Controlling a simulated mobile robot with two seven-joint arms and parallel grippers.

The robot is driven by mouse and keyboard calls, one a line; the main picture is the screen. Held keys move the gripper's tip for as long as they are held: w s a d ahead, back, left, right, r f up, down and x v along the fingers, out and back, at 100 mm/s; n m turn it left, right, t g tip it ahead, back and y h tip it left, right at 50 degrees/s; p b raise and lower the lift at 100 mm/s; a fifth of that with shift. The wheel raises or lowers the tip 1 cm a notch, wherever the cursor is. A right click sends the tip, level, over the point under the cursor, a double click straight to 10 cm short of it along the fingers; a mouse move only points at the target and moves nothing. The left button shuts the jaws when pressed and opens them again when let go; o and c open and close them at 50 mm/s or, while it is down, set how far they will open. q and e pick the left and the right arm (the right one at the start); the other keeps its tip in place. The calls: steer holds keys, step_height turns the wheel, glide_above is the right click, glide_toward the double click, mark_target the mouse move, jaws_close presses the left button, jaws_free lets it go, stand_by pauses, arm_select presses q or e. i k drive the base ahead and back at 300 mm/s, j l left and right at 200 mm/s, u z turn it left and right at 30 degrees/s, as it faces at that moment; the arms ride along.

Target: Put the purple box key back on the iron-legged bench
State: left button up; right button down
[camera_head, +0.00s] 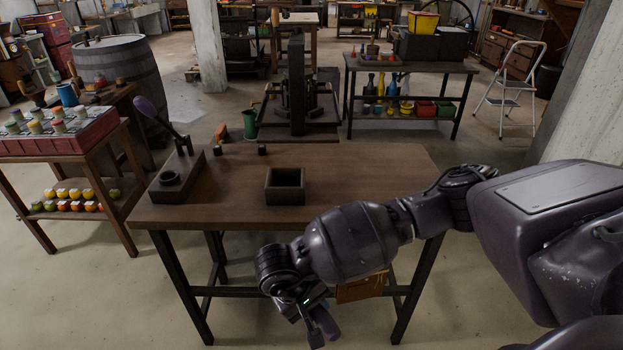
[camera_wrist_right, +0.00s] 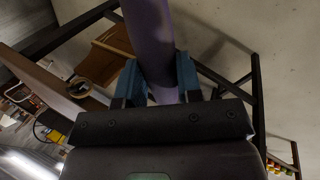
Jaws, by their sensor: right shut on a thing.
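My right gripper (camera_head: 312,312) is low in front of the near bench (camera_head: 350,180), which has a brown top and dark metal legs. It is shut on a purple key (camera_head: 328,322), only partly visible in the head view. In the right wrist view the purple shaft (camera_wrist_right: 152,40) runs up between the two blue fingertips (camera_wrist_right: 160,85) of the gripper, and its far end is cut off by the frame. The key is apart from the bench top. My left gripper is not in view.
On the near bench stand an open dark box (camera_head: 285,187) and a dark block with a purple-handled lever (camera_head: 148,110). The bench top's right side looks clear apart from my arm above its front. A tan wooden piece (camera_head: 361,287) shows below the bench front. Another dark-legged bench (camera_head: 425,68) stands behind.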

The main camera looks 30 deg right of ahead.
mark_target(385, 182)
steer(key=k+l, duration=0.15)
steer(key=l, duration=0.25)
steer(key=k+l, duration=0.2)
steer(key=l, duration=0.2)
steer(key=k+l, duration=0.15)
steer(key=l, duration=0.25)
steer(key=k+l, duration=0.2)
steer(key=l, duration=0.2)
steer(key=k+l, duration=0.15)
steer(key=l, duration=0.25)
steer(key=u, duration=0.05)
